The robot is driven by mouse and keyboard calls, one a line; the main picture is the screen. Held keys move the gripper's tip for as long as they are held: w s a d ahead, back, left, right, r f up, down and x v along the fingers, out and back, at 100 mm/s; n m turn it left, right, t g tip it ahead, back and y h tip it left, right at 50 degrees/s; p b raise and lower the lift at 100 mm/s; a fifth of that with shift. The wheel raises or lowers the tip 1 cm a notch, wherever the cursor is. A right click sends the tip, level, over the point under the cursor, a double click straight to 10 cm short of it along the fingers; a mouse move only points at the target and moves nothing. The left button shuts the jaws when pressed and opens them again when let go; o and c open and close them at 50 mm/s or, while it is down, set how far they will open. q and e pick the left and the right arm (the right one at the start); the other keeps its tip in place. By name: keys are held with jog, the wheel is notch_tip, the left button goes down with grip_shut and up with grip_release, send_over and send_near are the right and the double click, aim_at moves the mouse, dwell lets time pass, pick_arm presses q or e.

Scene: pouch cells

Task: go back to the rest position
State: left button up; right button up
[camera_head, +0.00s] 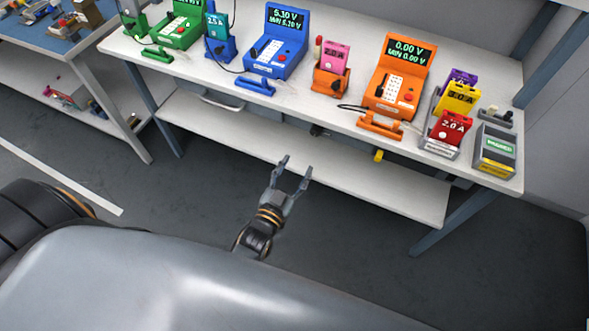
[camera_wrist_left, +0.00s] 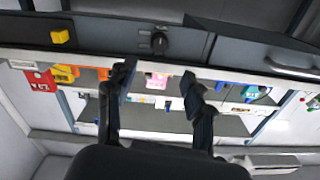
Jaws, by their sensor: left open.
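My left gripper (camera_head: 292,172) is open and empty in the head view, with its two fingers spread apart. It is in front of the workbench (camera_head: 185,65), over the lower shelf's front edge as seen from the head. In the left wrist view the two dark fingers (camera_wrist_left: 160,82) stand apart with nothing between them that they touch. My right gripper does not show in either view.
On the bench stand a green tester (camera_head: 181,30), a blue tester (camera_head: 277,40), an orange tester (camera_head: 396,80), a pink cell (camera_head: 336,56), yellow (camera_head: 457,99) and red (camera_head: 450,127) cells, and a grey box (camera_head: 494,150). The lower shelf (camera_head: 350,178) is largely bare.

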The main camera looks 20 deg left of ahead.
pick_arm(q)
jog(key=shift+s, duration=0.15)
dwell(0.4)
jog(key=s+d+f+g, duration=0.1)
jog(key=s+f+g, duration=0.4)
jog(key=f, duration=0.7)
jog(key=s+f+g, duration=0.3)
jog(key=s+f, duration=0.4)
jog(key=f, duration=0.4)
jog(key=s+a+f+g, duration=0.2)
jog(key=s+f, duration=0.3)
jog(key=s, duration=0.4)
jog(key=s+a+f+g, duration=0.2)
jog(key=s+f+g, duration=0.2)
jog(key=s, duration=0.4)
jog(key=s+a+f+g, duration=0.2)
jog(key=s+f, duration=0.3)
jog(key=s, duration=0.4)
jog(key=shift+s+a+f+g+y, duration=0.3)
jog(key=shift+a+f+g, duration=0.1)
jog(key=shift+g, duration=0.1)
